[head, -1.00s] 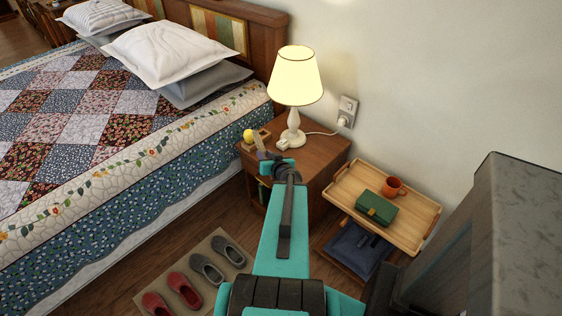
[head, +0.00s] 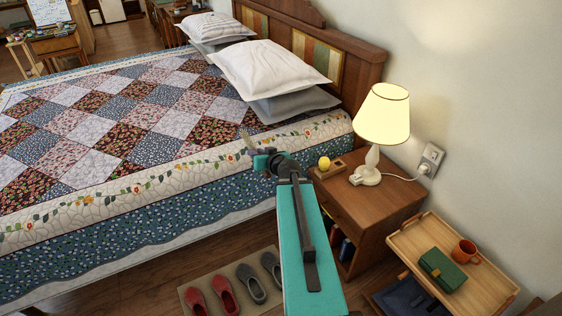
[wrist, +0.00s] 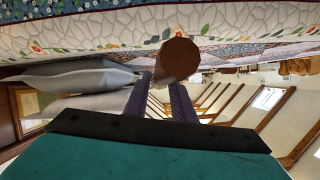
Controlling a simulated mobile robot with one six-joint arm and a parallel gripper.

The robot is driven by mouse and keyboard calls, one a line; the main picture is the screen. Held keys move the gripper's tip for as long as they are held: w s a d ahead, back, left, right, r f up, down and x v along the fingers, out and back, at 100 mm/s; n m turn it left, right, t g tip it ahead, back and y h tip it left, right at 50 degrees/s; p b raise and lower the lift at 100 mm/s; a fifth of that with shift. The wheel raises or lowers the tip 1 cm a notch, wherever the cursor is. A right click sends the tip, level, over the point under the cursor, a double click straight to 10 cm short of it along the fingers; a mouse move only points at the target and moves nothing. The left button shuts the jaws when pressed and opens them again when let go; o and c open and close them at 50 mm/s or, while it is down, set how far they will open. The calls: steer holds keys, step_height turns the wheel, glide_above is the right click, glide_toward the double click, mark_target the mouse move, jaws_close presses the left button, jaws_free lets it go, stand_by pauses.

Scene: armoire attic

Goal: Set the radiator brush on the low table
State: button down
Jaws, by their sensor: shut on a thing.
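My gripper (head: 252,148) is in the middle of the head view, in front of the bed's near side and left of the nightstand. In the wrist view, my gripper (wrist: 160,92) is shut on a brown, round-ended thing (wrist: 178,60), which I take for the radiator brush. Its round end faces the camera, and the rest of it is hidden or too small to make out. A low wooden tray-topped table (head: 408,246) stands at the lower right. I cannot tell whether this is the task's low table.
The nightstand (head: 372,212) bears a lit lamp (head: 383,115) and a yellow ball (head: 324,163). The quilted bed (head: 120,150) fills the left. Slippers lie on a mat (head: 205,306). A cluttered table (head: 55,45) stands far left.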

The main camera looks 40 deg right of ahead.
steer(key=w+a+r+n+y, duration=0.1)
steer(key=w+a+r, duration=0.3)
steer(key=a+r, duration=0.4)
steer(key=w+a+r+y, duration=0.1)
steer(key=w+a+r, duration=0.4)
steer(key=a, duration=1.2)
steer(key=w+a+r+n+y, duration=0.1)
steer(key=w+a+r, duration=0.4)
steer(key=a+r, duration=0.6)
steer(key=shift+a+n, duration=0.3)
steer(key=shift+a, duration=0.8)
steer(key=shift+s, duration=0.1)
